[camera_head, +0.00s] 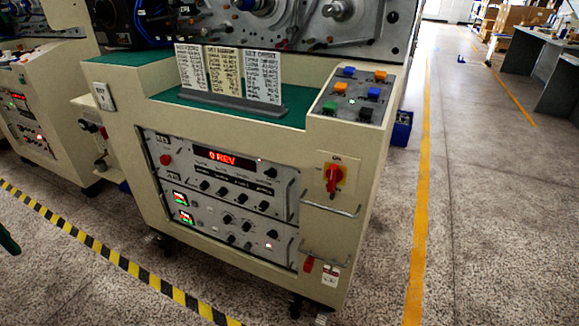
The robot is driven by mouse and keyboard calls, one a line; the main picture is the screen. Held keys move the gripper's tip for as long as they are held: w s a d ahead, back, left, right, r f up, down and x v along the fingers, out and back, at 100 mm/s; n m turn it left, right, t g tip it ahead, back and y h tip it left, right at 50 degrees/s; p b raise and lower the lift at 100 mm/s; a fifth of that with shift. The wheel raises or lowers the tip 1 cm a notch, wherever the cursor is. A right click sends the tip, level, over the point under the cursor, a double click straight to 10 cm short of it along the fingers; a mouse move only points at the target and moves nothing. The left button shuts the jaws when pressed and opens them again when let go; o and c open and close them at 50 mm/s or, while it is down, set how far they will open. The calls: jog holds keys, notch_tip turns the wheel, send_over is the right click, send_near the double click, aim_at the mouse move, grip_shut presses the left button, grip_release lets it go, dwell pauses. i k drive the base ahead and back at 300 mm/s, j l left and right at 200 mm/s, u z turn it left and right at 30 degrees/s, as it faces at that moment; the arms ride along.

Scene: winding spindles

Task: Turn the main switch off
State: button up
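The main switch (333,178) is a red rotary handle on a yellow plate, on the right part of the cream machine's front. Its handle appears roughly upright, with small lettering on the plate above it that is hard to read. A metal bar handle (331,209) sticks out just below the switch. The cream machine cabinet (230,115) stands in the middle of the view. My gripper is not in view.
A control panel (222,200) with a lit red display fills the cabinet front. Coloured buttons (355,92) sit on the top right corner. A second bar handle (324,254) is lower down.

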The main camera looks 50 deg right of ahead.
aim_at(334, 175)
jog(key=j+z, duration=0.15)
jog(key=z, duration=0.2)
jog(key=j+z, duration=0.15)
jog(key=z, duration=0.2)
jog(key=j+z, duration=0.15)
jog(key=z, duration=0.25)
